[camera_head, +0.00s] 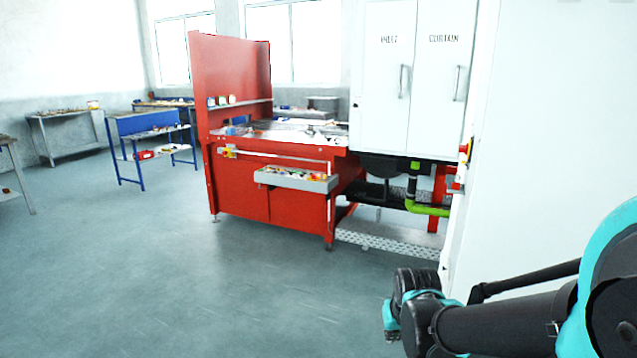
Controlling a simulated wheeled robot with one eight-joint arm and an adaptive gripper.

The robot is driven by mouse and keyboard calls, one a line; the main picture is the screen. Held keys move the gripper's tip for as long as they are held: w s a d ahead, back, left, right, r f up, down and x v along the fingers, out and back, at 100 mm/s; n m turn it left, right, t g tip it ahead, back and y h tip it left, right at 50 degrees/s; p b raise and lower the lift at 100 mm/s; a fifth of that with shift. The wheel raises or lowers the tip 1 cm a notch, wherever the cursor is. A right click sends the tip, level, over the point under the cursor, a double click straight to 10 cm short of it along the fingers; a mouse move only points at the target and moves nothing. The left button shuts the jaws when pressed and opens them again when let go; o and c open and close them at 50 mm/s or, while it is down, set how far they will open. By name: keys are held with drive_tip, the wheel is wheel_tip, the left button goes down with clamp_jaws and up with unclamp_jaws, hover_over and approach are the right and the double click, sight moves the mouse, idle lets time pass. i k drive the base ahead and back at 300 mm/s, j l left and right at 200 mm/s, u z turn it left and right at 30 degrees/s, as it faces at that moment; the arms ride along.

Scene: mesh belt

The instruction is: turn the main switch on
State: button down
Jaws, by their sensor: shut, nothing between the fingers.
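A small red and yellow part (466,149) shows at the right edge of the white machine cabinet (383,75), next to the near white panel. It is too small to tell whether it is the main switch or how it is set. No other part that I can make out as a main switch is in view. My arm comes in from the bottom right, with black and teal joints in front of the near white panel. I cannot make out my gripper's fingers in this view.
A large white panel (560,130) fills the right side, close to my arm. A red workbench (265,195) with a grey parts tray (285,185) stands in the middle. A blue table (130,125) stands behind left. The grey floor at front left is clear.

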sight(463, 149)
drive_tip(key=i+j, duration=0.25)
drive_tip(key=j, duration=0.15)
drive_tip(key=i+j, duration=0.3)
drive_tip(key=i+j+z, duration=0.15)
drive_tip(key=z, duration=0.2)
drive_tip(key=j+z, duration=0.35)
drive_tip(key=i+j+z, duration=0.1)
drive_tip(key=j+z, duration=0.25)
drive_tip(key=z, duration=0.25)
